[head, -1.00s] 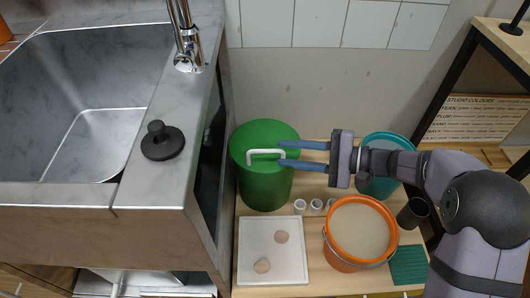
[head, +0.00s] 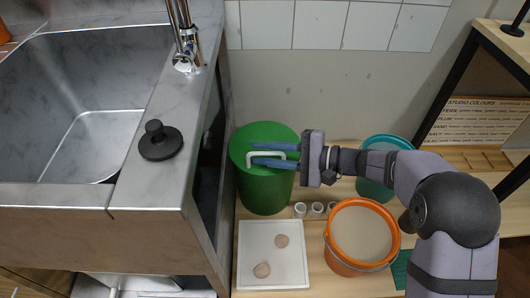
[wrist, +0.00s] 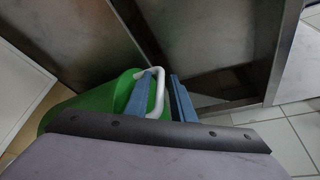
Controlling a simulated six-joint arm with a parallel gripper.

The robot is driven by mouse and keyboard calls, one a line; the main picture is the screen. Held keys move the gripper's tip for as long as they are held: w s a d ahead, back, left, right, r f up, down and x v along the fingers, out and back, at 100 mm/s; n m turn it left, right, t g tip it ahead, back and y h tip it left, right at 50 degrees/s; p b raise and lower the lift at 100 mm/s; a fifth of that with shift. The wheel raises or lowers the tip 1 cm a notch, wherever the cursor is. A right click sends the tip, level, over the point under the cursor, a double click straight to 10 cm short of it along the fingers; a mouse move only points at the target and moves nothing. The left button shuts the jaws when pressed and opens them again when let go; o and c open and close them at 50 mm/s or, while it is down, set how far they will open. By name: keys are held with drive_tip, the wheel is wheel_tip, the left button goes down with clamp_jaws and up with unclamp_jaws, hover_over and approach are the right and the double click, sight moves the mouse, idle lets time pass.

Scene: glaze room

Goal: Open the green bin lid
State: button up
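The green bin (head: 265,190) stands on the wooden board right of the sink unit, with its round green lid (head: 250,132) on top. A white bar handle (head: 282,156) sits on the lid. My gripper (head: 252,152) comes in from the right, its two blue fingers reaching over the lid, on either side of the handle. In the wrist view, the white handle (wrist: 156,97) shows between the fingers (wrist: 162,80), near the left one, with a gap to the right one. The gripper is open. The lid looks seated on the bin.
The steel sink unit (head: 165,200) stands close on the left. A white tray (head: 257,240) with two lumps lies in front.

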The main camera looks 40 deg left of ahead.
clamp_jaws()
drive_tip(key=shift+r, duration=0.1)
drive_tip(key=shift+w+a+r+p, duration=0.1)
drive_tip(key=shift+w+r+p, duration=0.1)
drive_tip(key=shift+r+p, duration=0.7)
drive_tip(key=w+a+r+m+h+p, duration=0.1)
drive_tip(key=w+a+r+m+p, duration=0.2)
drive_tip(key=w+a+r+p, duration=0.3)
drive_tip(key=shift+w+a+r+g+h+p, duration=0.35)
drive_tip(key=shift+r+p, duration=1.2)
drive_tip(key=shift+p, duration=1.1)
drive_tip(key=shift+s, duration=0.1)
